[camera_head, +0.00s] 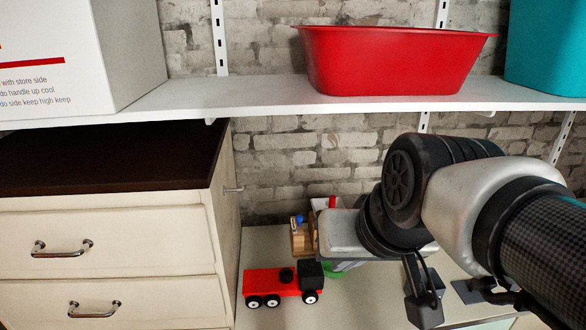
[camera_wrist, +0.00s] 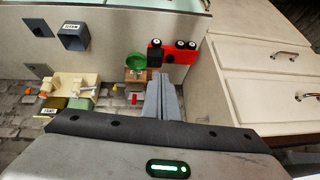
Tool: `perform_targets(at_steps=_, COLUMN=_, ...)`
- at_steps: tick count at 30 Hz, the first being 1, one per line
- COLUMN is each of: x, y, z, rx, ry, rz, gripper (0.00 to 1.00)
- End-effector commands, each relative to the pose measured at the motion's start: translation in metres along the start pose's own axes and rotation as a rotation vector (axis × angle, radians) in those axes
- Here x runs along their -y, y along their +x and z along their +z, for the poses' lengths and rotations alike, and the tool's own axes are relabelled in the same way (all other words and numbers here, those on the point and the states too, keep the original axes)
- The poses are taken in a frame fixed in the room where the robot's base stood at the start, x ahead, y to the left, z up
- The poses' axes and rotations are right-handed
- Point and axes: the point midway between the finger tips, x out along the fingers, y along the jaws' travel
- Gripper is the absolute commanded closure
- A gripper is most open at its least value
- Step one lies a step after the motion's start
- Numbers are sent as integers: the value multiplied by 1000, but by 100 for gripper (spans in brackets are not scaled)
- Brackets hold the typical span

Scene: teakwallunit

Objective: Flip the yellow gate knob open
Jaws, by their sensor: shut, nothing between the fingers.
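A small yellow piece (camera_wrist: 115,88), likely the gate knob, shows in the wrist view left of my fingers, near a wooden block; its exact shape and position are too small to tell. The wooden block (camera_wrist: 138,76) carries a green round part (camera_wrist: 136,62). In the head view the wooden block (camera_head: 302,238) has a blue knob on top, and my wrist partly covers the area; I cannot make out the yellow knob there. My gripper (camera_wrist: 163,78) is shut and empty, its fingertips beside the block's right end in the wrist view. Whether they touch it is unclear.
A red toy truck (camera_head: 275,281) stands close by on the counter, beyond my fingertips in the wrist view (camera_wrist: 172,52). A cream drawer cabinet (camera_head: 110,250) borders the left. A shelf (camera_head: 220,96) with a red tub (camera_head: 395,60) hangs above. A cream-coloured toy (camera_wrist: 70,90) sits farther left in the wrist view.

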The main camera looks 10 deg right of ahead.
Motion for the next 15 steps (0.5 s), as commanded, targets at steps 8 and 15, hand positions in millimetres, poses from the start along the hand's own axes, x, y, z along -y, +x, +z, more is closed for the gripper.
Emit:
perform_targets(at_steps=8, x=60, y=48, z=-120, rx=-288, ry=355, rz=-248, gripper=100)
perform_targets(at_steps=15, x=36, y=95, z=-224, rx=-544, ry=859, rz=-328, gripper=100)
